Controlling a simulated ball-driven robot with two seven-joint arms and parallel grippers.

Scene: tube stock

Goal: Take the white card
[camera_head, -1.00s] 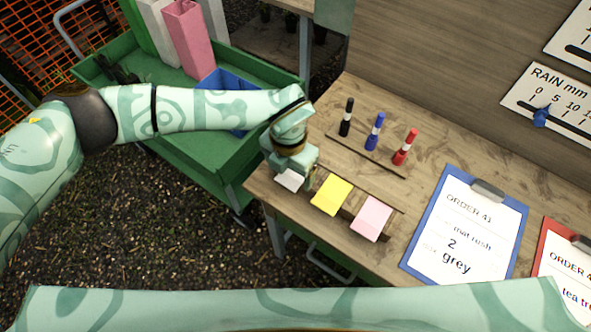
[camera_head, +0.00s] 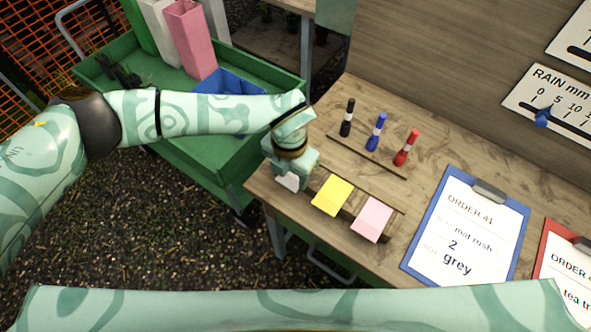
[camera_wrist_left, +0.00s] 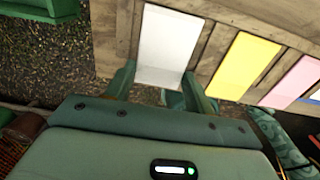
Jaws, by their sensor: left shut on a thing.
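The white card (camera_head: 288,183) is at the left end of a row of cards on the wooden bench. My left gripper (camera_head: 292,172) is over it and hides much of it in the head view. In the left wrist view the white card (camera_wrist_left: 165,46) lies between the two fingers of my left gripper (camera_wrist_left: 160,84), which are shut on its near part. I cannot tell whether the card is clear of its rack. My right gripper is not in view.
A yellow card (camera_head: 332,195) and a pink card (camera_head: 372,218) sit to the right. Black (camera_head: 347,118), blue (camera_head: 376,132) and red (camera_head: 406,148) markers stand behind. A blue clipboard (camera_head: 408,262) lies right. A green cart (camera_head: 185,160) stands left.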

